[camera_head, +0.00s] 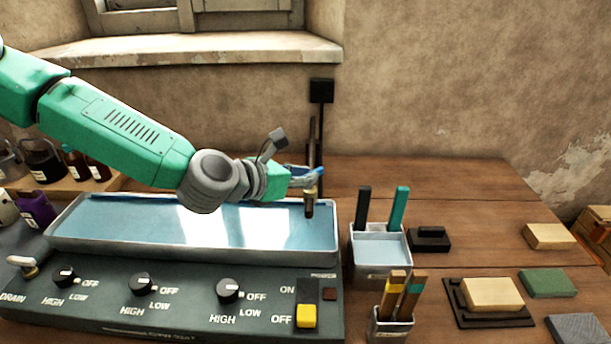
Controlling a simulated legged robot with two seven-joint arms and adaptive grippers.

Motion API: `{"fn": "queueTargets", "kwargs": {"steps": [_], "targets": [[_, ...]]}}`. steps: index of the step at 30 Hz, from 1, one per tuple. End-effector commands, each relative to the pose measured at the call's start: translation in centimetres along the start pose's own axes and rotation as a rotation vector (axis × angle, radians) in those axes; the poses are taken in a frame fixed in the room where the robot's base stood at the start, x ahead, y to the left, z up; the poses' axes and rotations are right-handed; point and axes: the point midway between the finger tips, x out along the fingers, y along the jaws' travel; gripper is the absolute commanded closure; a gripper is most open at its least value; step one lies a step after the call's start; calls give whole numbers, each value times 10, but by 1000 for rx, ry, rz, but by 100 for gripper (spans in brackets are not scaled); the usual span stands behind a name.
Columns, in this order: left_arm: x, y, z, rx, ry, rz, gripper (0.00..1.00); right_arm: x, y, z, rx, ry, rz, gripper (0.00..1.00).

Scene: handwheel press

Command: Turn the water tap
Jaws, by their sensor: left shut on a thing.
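The water tap (310,208) is a dark, thin upright fitting with a brass-coloured band, at the back right end of the long water-filled tray. A small blue part shows at the gripper's fingers, by the tap. My left gripper (304,178) reaches in from the left over the tray and is shut on the tap. Its fingers hide part of the tap, so the exact contact cannot be made out. My right gripper is not in view.
The metal tray (70,243) sits behind a dark control panel (190,318) with knobs and a yellow switch. A small water container (379,268) and a brush holder (389,329) stand to the right. Blocks lie farther right. Bottles (96,168) stand at left.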

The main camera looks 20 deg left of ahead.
Motion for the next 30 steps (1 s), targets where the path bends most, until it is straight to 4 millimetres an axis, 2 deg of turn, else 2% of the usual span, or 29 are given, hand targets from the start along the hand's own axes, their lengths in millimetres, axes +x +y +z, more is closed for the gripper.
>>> {"fn": "queueTargets", "kwargs": {"steps": [8,18,30], "targets": [[1,6,-4,51,-2,-132,100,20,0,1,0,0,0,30],[3,11,-3,165,-1,-400,100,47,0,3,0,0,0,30],[4,14,1,269,2,-647,100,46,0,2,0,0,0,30]]}}
